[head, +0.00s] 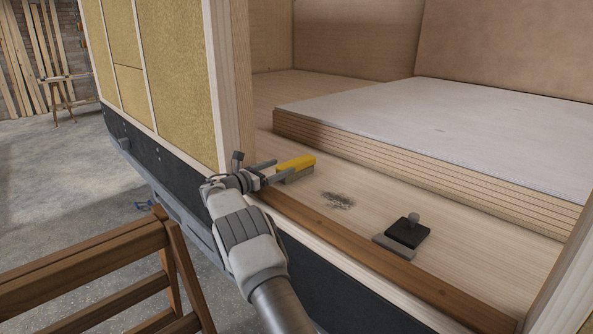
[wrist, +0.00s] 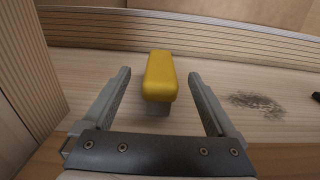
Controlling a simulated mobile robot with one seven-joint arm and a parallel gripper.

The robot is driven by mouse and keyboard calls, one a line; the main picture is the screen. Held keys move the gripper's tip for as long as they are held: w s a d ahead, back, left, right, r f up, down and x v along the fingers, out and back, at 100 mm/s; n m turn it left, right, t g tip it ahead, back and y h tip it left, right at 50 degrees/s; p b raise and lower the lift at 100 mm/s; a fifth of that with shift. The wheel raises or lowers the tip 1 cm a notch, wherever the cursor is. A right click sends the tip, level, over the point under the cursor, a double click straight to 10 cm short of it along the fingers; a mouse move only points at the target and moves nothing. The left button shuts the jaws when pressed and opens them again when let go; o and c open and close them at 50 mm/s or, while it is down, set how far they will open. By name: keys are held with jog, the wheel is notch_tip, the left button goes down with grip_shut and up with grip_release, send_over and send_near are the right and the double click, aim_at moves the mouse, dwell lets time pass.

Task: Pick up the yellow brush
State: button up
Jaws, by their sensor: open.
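The yellow brush (head: 296,162) lies on the wooden floor of the trailer, close to the door post. Its yellow handle is on top, with a greyish part beneath it. In the wrist view the brush (wrist: 159,78) lies between and slightly ahead of the fingertips, with a gap on both sides. My gripper (wrist: 159,75) is open and empty. In the head view my gripper (head: 270,171) reaches in over the sill, its fingers pointing at the brush.
A dark pile of debris (head: 337,200) lies right of the brush. A black block with a knob (head: 408,231) sits farther right. A stack of boards (head: 430,140) stands behind. The door post (head: 232,90) rises close on the left. A wooden chair-like frame (head: 85,260) stands outside.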

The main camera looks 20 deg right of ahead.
aim_at(289, 164)
jog(key=shift+x, duration=2.25)
jog(key=c, duration=1.4)
grip_shut()
jog(key=shift+r, duration=0.1)
